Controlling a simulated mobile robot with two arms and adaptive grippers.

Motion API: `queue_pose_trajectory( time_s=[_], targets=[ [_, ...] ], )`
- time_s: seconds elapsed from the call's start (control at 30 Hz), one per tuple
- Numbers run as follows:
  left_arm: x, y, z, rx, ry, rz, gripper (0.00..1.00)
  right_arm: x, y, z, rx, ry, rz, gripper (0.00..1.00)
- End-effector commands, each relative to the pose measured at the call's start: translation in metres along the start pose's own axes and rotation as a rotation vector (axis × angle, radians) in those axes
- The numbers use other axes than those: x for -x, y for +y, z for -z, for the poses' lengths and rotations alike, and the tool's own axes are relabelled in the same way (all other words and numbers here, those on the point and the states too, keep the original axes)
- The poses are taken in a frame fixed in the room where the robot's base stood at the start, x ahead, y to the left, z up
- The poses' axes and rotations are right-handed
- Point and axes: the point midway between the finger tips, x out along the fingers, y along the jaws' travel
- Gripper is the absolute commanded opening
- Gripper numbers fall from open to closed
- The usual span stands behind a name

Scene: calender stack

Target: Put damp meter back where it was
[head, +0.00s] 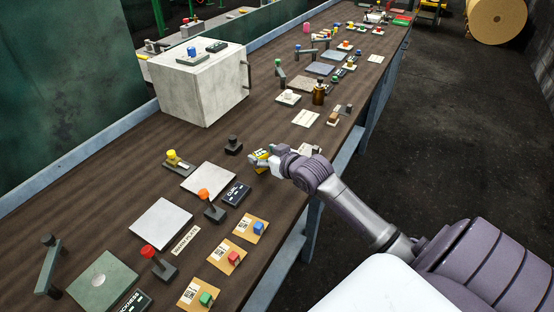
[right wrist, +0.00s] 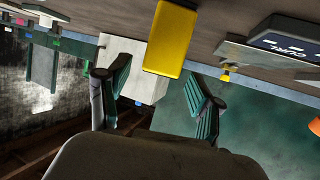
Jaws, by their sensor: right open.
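A yellow handheld device (head: 261,156), which looks like the damp meter, is on the dark wooden bench near the bench's right edge. In the right wrist view it is a plain yellow block (right wrist: 170,40) at the top centre. My right gripper (head: 264,162) is at the yellow device in the head view and partly covers it. In the right wrist view my right gripper (right wrist: 160,88) has its fingers spread apart, with nothing clasped between them. The yellow block shows beyond the fingertips. My left gripper is not in view.
A CURL box (head: 236,194) and an orange-topped lever (head: 210,205) stand nearer me. A black-knobbed stand (head: 233,145) is left of the yellow device. A large white box (head: 200,85) stands farther back.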

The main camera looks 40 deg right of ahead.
Motion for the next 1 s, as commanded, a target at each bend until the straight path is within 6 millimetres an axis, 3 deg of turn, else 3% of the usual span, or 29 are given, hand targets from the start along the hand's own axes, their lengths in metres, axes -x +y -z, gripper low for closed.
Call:
queue_pose_trajectory(
  time_s=[0.2,0.4,0.6,1.0],
  targets=[
    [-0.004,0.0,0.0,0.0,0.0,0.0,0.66,0.049,0.0,-0.002,0.002,-0.001,0.0,0.65],
    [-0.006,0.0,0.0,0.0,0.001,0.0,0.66,0.082,0.0,-0.001,0.001,-0.001,-0.001,0.65],
    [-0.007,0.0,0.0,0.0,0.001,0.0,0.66,0.094,0.0,0.0,0.0,-0.001,-0.001,0.65],
    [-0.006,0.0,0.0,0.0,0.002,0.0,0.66,0.094,0.0,0.0,0.0,0.0,-0.001,0.65]
  ],
)
